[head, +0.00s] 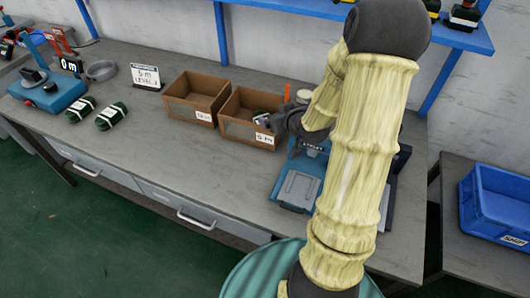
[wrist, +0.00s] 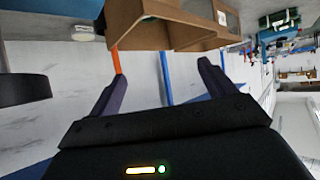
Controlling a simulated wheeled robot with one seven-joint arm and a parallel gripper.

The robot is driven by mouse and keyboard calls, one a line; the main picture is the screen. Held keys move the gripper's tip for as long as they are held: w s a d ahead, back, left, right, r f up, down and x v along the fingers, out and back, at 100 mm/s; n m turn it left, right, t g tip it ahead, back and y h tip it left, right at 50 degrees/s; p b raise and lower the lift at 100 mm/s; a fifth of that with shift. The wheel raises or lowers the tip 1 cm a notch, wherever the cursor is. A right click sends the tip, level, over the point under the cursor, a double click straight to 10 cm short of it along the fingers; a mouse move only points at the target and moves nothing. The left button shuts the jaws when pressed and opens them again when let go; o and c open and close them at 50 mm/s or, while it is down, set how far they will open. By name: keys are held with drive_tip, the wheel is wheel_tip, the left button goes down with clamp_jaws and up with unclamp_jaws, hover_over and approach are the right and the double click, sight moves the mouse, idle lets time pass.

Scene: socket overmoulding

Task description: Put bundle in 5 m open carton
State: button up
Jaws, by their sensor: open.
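Two open brown cartons stand on the bench in the head view. The right carton (head: 238,128) has a label that seems to read 5 m; the left carton (head: 186,108) has a label I cannot read surely. Two dark green bundles with white bands, a left one (head: 80,109) and a right one (head: 111,116), lie on the bench left of the cartons. A small dark green and white thing (head: 260,115) shows inside the right carton, partly hidden by my gripper. My gripper (wrist: 160,82) is open and empty, at the right carton's right side. Cartons also show at the wrist view's top (wrist: 150,30).
A sign reading 5 m (head: 147,78) stands behind the bundles. A blue device (head: 50,92) is at the far left. A blue fixture with a grey plate (head: 299,190) sits below my arm. A blue crate (head: 497,208) is at the right. The bench's front middle is clear.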

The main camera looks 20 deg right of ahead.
drive_tip(key=s+a+r+g, duration=0.1)
drive_tip(key=s+a+g, duration=0.3)
drive_tip(key=s, duration=0.5)
drive_tip(key=s+a+r+g, duration=0.1)
drive_tip(key=s+a+g, duration=0.4)
drive_tip(key=s+a, duration=0.4)
drive_tip(key=shift+s+a+m, duration=0.2)
drive_tip(key=shift+a+m, duration=0.1)
